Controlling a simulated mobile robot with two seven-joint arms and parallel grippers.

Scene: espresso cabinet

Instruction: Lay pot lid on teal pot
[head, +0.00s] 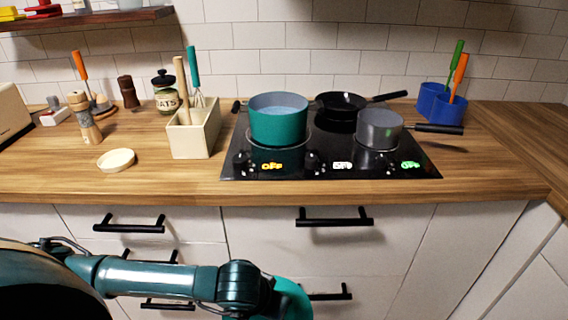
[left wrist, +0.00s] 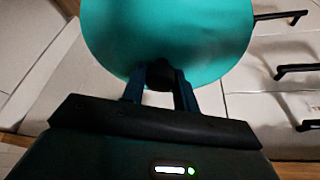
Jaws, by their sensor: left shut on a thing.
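The teal pot (head: 278,124) stands upright and uncovered on the left front part of the black cooktop, with its grey inside showing. The teal pot lid (left wrist: 168,32) fills the upper middle of the left wrist view. My left gripper (left wrist: 160,78) is shut on the lid's dark knob. In the head view, part of the lid (head: 290,298) shows at the bottom edge, in front of the drawers and below the counter top. My arm hides the rest of it and the left gripper's fingers. My right gripper is in neither view.
A grey saucepan (head: 380,132) and a black frying pan (head: 341,104) share the cooktop (head: 330,165). A cream utensil box (head: 195,135) stands left of the teal pot. Drawer handles (head: 334,217) stick out from the cabinet front. The counter's front strip is clear.

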